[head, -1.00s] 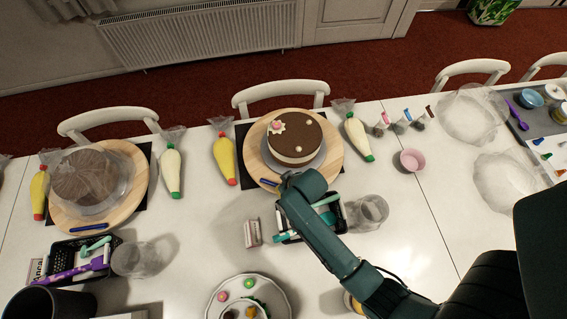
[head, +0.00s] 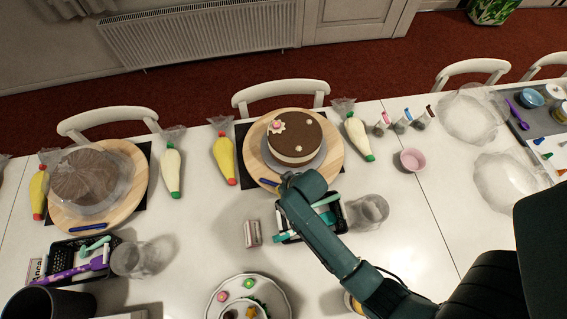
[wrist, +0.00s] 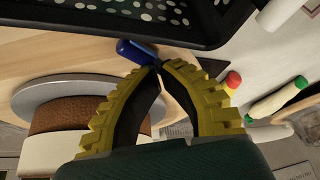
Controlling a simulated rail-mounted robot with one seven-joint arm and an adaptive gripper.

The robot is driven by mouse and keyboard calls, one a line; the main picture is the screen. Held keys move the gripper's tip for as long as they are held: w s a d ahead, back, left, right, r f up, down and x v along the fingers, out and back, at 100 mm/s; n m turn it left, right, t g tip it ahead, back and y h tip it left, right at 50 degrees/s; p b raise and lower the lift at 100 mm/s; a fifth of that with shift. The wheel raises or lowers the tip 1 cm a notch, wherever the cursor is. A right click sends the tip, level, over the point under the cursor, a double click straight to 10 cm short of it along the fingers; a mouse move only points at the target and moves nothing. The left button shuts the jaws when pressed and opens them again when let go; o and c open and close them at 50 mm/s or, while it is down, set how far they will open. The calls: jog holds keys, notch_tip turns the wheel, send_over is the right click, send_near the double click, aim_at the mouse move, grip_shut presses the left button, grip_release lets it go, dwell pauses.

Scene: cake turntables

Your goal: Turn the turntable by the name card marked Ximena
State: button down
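The right turntable (head: 329,170) is a round wooden board bearing a brown-topped cake (head: 293,136) with a flower and small pale dots. A blue handle (head: 269,183) shows at its front edge. My gripper (wrist: 157,68) is at this edge, just right of the handle in the head view. In the wrist view its yellow ribbed fingers meet at their tips, against or very close to the blue handle (wrist: 137,52). The left turntable (head: 129,203) carries a cake under a clear cover. A card (head: 36,268) stands by the left basket, its name not clearly legible. I see no readable Ximena card.
A black basket (head: 284,236) of tools sits below my gripper, beside a clear cup (head: 369,211). Piping bags (head: 224,158) flank the turntables. A plate of sweets (head: 217,298) is at the front.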

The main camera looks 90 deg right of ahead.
jog(key=shift+f, duration=0.3)
jog(key=shift+s+r+p, duration=0.15)
jog(key=shift+s+p, duration=0.2)
jog(key=s+p, duration=0.2)
jog(key=s, duration=0.3)
jog(key=shift+a+p, duration=0.2)
jog(key=shift+p, duration=0.15)
jog(key=shift+s, duration=0.4)
jog(key=shift+s+d+f+p, duration=0.1)
jog(key=shift+s+d+p, duration=0.15)
jog(key=shift+s, duration=0.75)
jog(key=shift+s+d+f+p, duration=0.1)
jog(key=shift+s+d+p, duration=0.2)
jog(key=shift+s, duration=0.7)
jog(key=shift+s+d+p, duration=0.2)
jog(key=shift+s+d, duration=0.05)
jog(key=shift+s, duration=0.75)
